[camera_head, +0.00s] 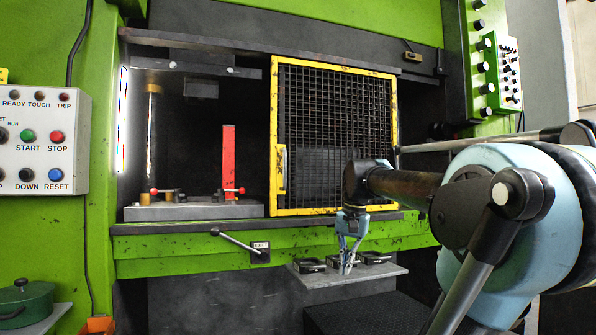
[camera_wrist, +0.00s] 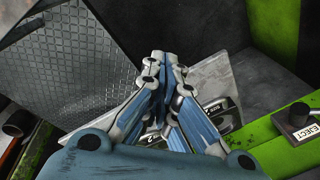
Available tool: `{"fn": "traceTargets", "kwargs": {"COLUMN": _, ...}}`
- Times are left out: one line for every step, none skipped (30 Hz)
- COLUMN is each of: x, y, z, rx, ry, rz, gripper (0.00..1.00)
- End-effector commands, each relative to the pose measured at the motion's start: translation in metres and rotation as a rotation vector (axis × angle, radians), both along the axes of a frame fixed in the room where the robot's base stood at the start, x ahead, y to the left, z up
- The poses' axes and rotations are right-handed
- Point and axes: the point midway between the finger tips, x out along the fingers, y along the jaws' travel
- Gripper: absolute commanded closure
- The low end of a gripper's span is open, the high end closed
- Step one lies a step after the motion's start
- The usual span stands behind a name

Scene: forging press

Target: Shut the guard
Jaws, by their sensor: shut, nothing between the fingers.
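The guard (camera_head: 396,115) is a yellow-framed black mesh panel in the press opening. It stands over the right part of the opening, and the left part is uncovered. Its pale upright handle (camera_head: 283,170) is on the left side of the frame. My gripper (camera_head: 347,268) points down in front of the press, below and right of the handle and apart from it. In the wrist view the blue fingers (camera_wrist: 168,62) come together at the tips, with nothing between them. My arm hides part of the guard's lower right side.
A red upright block (camera_head: 229,160) and a grey die base (camera_head: 180,210) stand in the uncovered part. A lever (camera_head: 235,243) sticks out by the EJECT plate (camera_head: 260,252). A small grey shelf (camera_head: 340,279) with black pieces lies by my fingers. A button panel (camera_head: 40,140) is at left.

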Motion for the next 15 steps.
{"fn": "traceTargets", "kwargs": {"x": 0.011, "y": 0.002, "z": 0.021, "rx": 0.012, "ry": 0.009, "rz": -0.031, "gripper": 1.00}}
{"fn": "traceTargets", "kwargs": {"x": 0.017, "y": 0.003, "z": 0.032, "rx": 0.020, "ry": 0.015, "rz": -0.053, "gripper": 1.00}}
{"fn": "traceTargets", "kwargs": {"x": 0.024, "y": 0.005, "z": 0.046, "rx": 0.030, "ry": 0.023, "rz": -0.080, "gripper": 1.00}}
{"fn": "traceTargets", "kwargs": {"x": 0.030, "y": 0.006, "z": 0.057, "rx": 0.038, "ry": 0.031, "rz": -0.099, "gripper": 1.00}}
{"fn": "traceTargets", "kwargs": {"x": 0.035, "y": 0.007, "z": 0.067, "rx": 0.046, "ry": 0.037, "rz": -0.119, "gripper": 1.00}}
{"fn": "traceTargets", "kwargs": {"x": 0.042, "y": 0.009, "z": 0.081, "rx": 0.055, "ry": 0.046, "rz": -0.147, "gripper": 1.00}}
{"fn": "traceTargets", "kwargs": {"x": 0.048, "y": 0.010, "z": 0.091, "rx": 0.061, "ry": 0.052, "rz": -0.167, "gripper": 1.00}}
{"fn": "traceTargets", "kwargs": {"x": 0.053, "y": 0.011, "z": 0.102, "rx": 0.069, "ry": 0.058, "rz": -0.187, "gripper": 1.00}}
{"fn": "traceTargets", "kwargs": {"x": 0.060, "y": 0.013, "z": 0.115, "rx": 0.080, "ry": 0.067, "rz": -0.214, "gripper": 1.00}}
{"fn": "traceTargets", "kwargs": {"x": 0.065, "y": 0.014, "z": 0.125, "rx": 0.087, "ry": 0.075, "rz": -0.235, "gripper": 1.00}}
{"fn": "traceTargets", "kwargs": {"x": 0.070, "y": 0.016, "z": 0.135, "rx": 0.094, "ry": 0.082, "rz": -0.255, "gripper": 1.00}}
{"fn": "traceTargets", "kwargs": {"x": 0.077, "y": 0.017, "z": 0.148, "rx": 0.102, "ry": 0.092, "rz": -0.281, "gripper": 1.00}}
{"fn": "traceTargets", "kwargs": {"x": 0.081, "y": 0.018, "z": 0.157, "rx": 0.109, "ry": 0.100, "rz": -0.302, "gripper": 1.00}}
{"fn": "traceTargets", "kwargs": {"x": 0.086, "y": 0.020, "z": 0.166, "rx": 0.116, "ry": 0.107, "rz": -0.322, "gripper": 1.00}}
{"fn": "traceTargets", "kwargs": {"x": 0.092, "y": 0.021, "z": 0.179, "rx": 0.126, "ry": 0.117, "rz": -0.349, "gripper": 1.00}}
